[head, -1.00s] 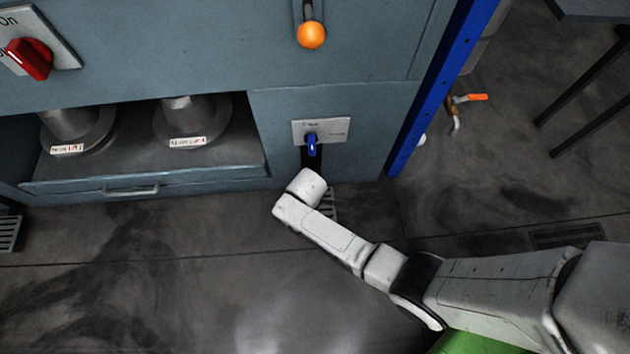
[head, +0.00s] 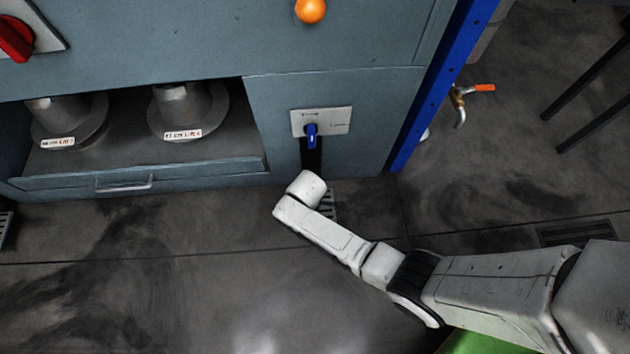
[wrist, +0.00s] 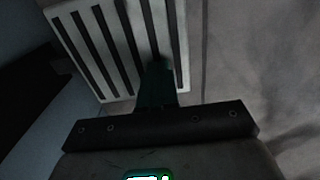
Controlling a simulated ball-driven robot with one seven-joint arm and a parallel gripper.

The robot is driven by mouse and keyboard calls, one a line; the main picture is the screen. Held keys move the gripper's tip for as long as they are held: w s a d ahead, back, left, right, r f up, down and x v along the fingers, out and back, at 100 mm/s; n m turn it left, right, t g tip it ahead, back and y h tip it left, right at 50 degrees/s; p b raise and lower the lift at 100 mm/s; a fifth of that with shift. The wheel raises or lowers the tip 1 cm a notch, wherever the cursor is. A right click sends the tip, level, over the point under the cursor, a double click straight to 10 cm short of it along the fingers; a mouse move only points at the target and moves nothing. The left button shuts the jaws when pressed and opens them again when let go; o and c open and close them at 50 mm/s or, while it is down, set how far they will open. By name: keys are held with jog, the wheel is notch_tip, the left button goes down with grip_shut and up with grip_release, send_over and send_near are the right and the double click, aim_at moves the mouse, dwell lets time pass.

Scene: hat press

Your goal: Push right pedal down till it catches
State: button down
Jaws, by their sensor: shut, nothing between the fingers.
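The right pedal (head: 328,205) is a pale slotted plate low in front of the blue-grey machine, partly hidden behind my wrist in the head view. It fills the upper left of the wrist view (wrist: 112,45), with dark slots. My gripper (wrist: 157,70) is shut and empty, its dark fingertips over the slotted plate near its lower right part. I cannot tell whether they touch it. In the head view my gripper is hidden behind the white wrist. Whether the pedal is raised or caught down cannot be told.
Above the pedal are a black slot (head: 311,155) and a small blue lever (head: 311,135). Another slotted pedal (head: 4,228) is at the far left. A drawer handle (head: 124,184), orange knob (head: 311,10) and blue post (head: 436,88) are nearby. The floor before the machine is clear.

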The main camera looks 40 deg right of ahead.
dwell(0.5)
notch_tip(320, 180, up, 6)
jog(key=p, duration=0.6)
dwell(0.4)
jog(key=s+d+r+m, duration=0.35)
jog(key=s+r, duration=0.25)
jog(key=r, duration=0.2)
jog(key=s+d+r+m+t, duration=0.1)
jog(key=s+d+r+m, duration=0.1)
jog(key=s+r+m, duration=0.45)
jog(key=s+d+r+m, duration=0.15)
jog(key=s+r, duration=0.25)
jog(key=r, duration=0.6)
notch_tip(320, 180, up, 35)
jog(key=p, duration=3.5)
jog(key=shift+d, duration=0.4)
